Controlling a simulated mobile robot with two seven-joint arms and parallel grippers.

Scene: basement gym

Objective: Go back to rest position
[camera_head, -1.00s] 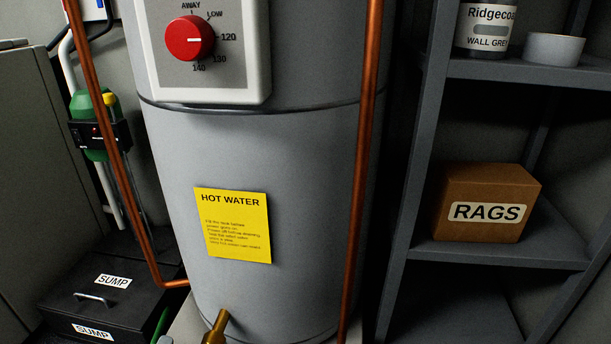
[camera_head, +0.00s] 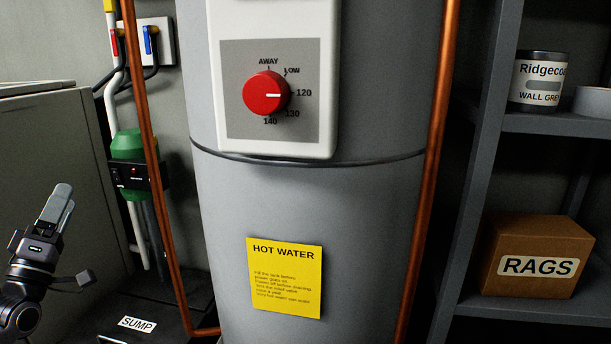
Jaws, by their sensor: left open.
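My left gripper (camera_head: 72,243) is at the lower left of the head view, in front of the grey cabinet side. Its two fingers are spread apart with nothing between them. It is well to the left of the water heater (camera_head: 245,210) and touches nothing that I can see. The heater's red dial (camera_head: 266,93) has its white pointer line turned to the right, toward 120. My right gripper is out of view.
A copper pipe (camera_head: 152,150) runs down each side of the heater. A black sump box (camera_head: 165,308) sits low at left, below a green pump (camera_head: 128,145). Shelves (camera_head: 540,124) at right hold a paint tin (camera_head: 537,82) and a rags box (camera_head: 537,258).

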